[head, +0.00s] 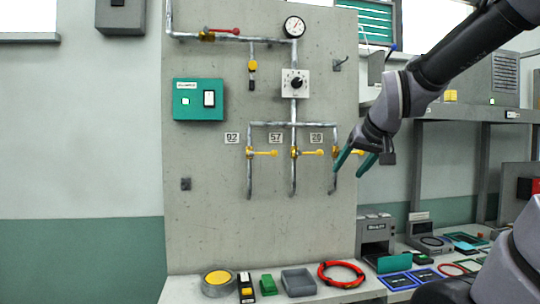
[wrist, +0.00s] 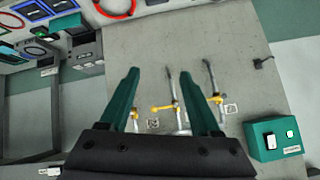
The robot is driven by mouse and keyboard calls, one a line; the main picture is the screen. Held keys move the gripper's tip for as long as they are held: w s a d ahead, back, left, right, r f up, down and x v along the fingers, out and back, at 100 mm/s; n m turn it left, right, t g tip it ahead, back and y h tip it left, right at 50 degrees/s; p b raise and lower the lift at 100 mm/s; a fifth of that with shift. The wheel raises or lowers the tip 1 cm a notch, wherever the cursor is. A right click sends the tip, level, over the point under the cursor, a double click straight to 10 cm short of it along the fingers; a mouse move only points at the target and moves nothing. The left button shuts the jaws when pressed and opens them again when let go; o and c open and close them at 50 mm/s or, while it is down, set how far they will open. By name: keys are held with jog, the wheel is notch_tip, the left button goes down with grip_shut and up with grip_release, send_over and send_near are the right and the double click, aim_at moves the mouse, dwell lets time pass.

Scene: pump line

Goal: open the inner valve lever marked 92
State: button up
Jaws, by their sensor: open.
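The tag 92 (head: 232,138) is beside the leftmost of three valves on the grey panel. Its yellow lever (head: 264,153) lies level, pointing right across the upright pipe. In the wrist view this lever (wrist: 215,98) is partly behind the right finger, with its tag (wrist: 231,109) to the right. The middle lever (head: 309,153) is beside tag 57 and also points right. My gripper (head: 350,166) is open and empty in front of the rightmost valve, right of lever 92. Its two green fingers also show in the wrist view (wrist: 156,72), touching nothing that I can see.
A red-handled valve (head: 222,31), a gauge (head: 294,27) and a dial (head: 294,83) are higher up. A green switch box (head: 198,99) is at upper left. A bench (head: 330,294) below carries a red cable coil (head: 341,274) and small trays. The panel below the valves is mostly bare.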

jog(key=w+a+r+n+t, duration=0.1)
jog(key=w+a+n+t, duration=0.1)
jog(key=w, duration=0.6)
jog(key=w+a+n+t, duration=0.1)
jog(key=w+n+t, duration=0.15)
jog(key=w, duration=0.55)
jog(key=n+t+y, duration=0.3)
jog(key=n+y, duration=0.1)
jog(key=n, duration=0.4)
send_near(271, 153)
jog(key=w, duration=0.3)
jog(key=shift+m, duration=0.25)
jog(key=x, duration=1)
jog(key=shift+w+d+f, duration=0.15)
jog(key=shift+w+d, duration=0.05)
jog(key=shift+w, duration=0.05)
grip_shut()
